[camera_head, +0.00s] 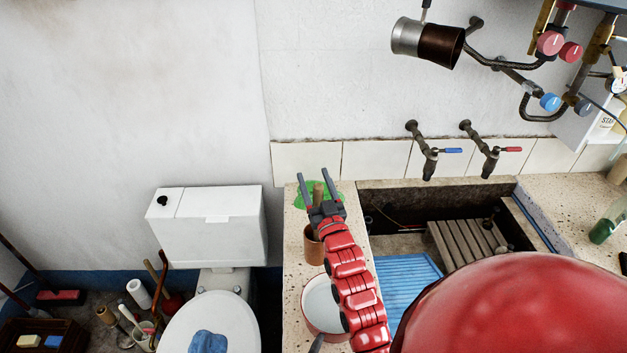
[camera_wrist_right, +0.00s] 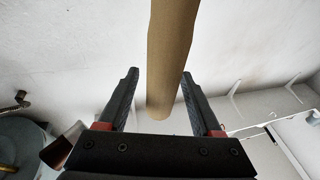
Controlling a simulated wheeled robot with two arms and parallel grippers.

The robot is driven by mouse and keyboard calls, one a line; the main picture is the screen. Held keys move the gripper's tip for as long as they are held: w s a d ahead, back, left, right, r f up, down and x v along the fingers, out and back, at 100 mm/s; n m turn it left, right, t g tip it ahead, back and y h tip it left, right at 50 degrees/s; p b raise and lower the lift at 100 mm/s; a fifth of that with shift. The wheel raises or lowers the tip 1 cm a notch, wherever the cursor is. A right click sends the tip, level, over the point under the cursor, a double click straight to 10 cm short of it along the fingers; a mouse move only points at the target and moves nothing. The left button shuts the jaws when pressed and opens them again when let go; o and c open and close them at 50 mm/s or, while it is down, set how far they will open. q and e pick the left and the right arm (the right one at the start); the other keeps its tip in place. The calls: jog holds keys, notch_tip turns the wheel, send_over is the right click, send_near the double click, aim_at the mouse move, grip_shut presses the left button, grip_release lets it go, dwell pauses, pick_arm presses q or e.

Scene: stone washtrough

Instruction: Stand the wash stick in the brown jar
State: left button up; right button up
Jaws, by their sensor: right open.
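The wash stick (camera_head: 318,191), a tan round rod, shows upright between the fingers of my right gripper (camera_head: 318,178) in the head view. In the right wrist view the stick (camera_wrist_right: 168,60) runs from the top edge down to a rounded end between the two open fingers (camera_wrist_right: 160,90). I see bare gaps on both sides of it, so the gripper is around it without gripping. The brown jar (camera_head: 312,248) stands on the stone ledge just below the gripper. My gripper hides the jar's mouth and the stick's lower part.
Taps (camera_head: 428,155) stick out above. A cistern (camera_head: 208,225) stands left.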

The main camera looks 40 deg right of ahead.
jog(key=b+v, duration=0.4)
jog(key=v, duration=1.3)
jog(key=shift+s+f, duration=0.15)
jog(key=shift+s, duration=0.1)
